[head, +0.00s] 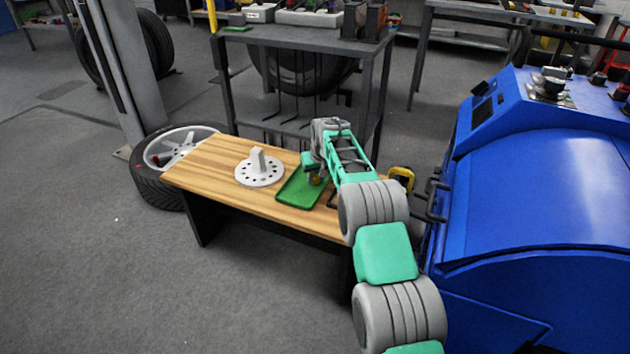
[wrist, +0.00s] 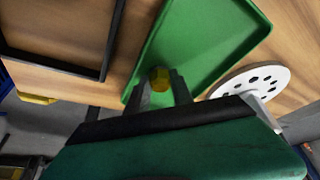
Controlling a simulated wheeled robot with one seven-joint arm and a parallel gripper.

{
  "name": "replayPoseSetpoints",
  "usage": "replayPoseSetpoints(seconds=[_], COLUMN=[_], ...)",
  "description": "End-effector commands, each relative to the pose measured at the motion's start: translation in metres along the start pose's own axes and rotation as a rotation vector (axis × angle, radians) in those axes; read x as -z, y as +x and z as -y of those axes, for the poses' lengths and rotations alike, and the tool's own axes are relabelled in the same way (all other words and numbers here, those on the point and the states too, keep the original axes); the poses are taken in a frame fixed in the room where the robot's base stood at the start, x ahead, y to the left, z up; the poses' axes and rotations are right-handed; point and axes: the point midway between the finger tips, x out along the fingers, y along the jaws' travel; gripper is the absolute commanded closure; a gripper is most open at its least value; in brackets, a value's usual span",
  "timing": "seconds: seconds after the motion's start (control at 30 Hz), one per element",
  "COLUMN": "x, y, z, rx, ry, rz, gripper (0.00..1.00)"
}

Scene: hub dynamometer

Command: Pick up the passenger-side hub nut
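A brass-yellow hub nut (wrist: 160,78) is in the green tray (wrist: 205,45), near one end, in the wrist view. My gripper (wrist: 162,88) is low over the tray, with one dark finger on each side of the nut. Whether the fingers press on the nut or stand just clear of it cannot be made out. In the head view my gripper (head: 316,172) comes down over the right part of the tray (head: 297,191), and a small yellow bit of the nut (head: 318,181) shows beneath it. Nothing in view marks which side the nut belongs to.
The tray lies on a wooden bench (head: 215,170). A white hub flange (head: 260,172) with holes stands left of the tray. A black open frame (wrist: 60,65) is on the other side.

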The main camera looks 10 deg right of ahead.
Motion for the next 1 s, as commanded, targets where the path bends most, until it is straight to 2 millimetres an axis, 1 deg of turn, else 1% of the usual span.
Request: replayPoseSetpoints(seconds=[0.03, 0.07, 0.3, 0.8, 0.93, 1.0], x=[0.000, 0.000, 0.000, 0.001, 0.004, 0.008], y=[0.000, 0.000, 0.000, -0.001, -0.009, -0.018], z=[0.000, 0.000, 0.000, 0.000, 0.000, 0.000], rx=[0.000, 0.000, 0.000, 0.000, 0.000, 0.000], ry=[0.000, 0.000, 0.000, 0.000, 0.000, 0.000], rz=[0.000, 0.000, 0.000, -0.001, -0.002, -0.003], gripper=[0.77, 0.80, 0.99, 1.00, 1.00, 1.00])
